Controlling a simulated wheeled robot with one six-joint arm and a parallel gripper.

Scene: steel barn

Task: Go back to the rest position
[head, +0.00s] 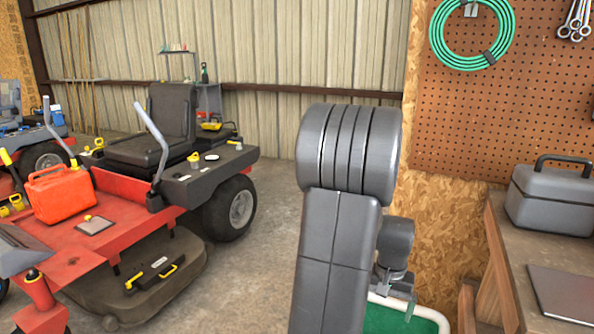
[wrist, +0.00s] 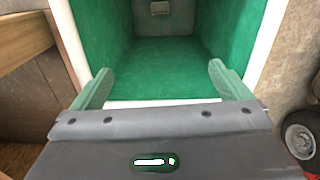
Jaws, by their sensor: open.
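My gripper (wrist: 161,88) shows in the wrist view with its two green-grey fingers spread wide apart and nothing between them. It is over the near rim of a bin with green inner walls and a white rim (wrist: 264,50). The bin's green floor looks empty, apart from a small grey plate on its far wall. In the head view my grey arm stands in the middle and hides most of the bin; a corner of its white rim (head: 428,314) shows at the bottom.
A workbench (head: 505,262) with a grey toolbox (head: 552,196) and a flat grey plate stands at the right, below a pegboard (head: 508,115). A red mower (head: 125,215) carrying a red fuel can (head: 60,193) stands at the left. Bare concrete floor lies between mower and arm.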

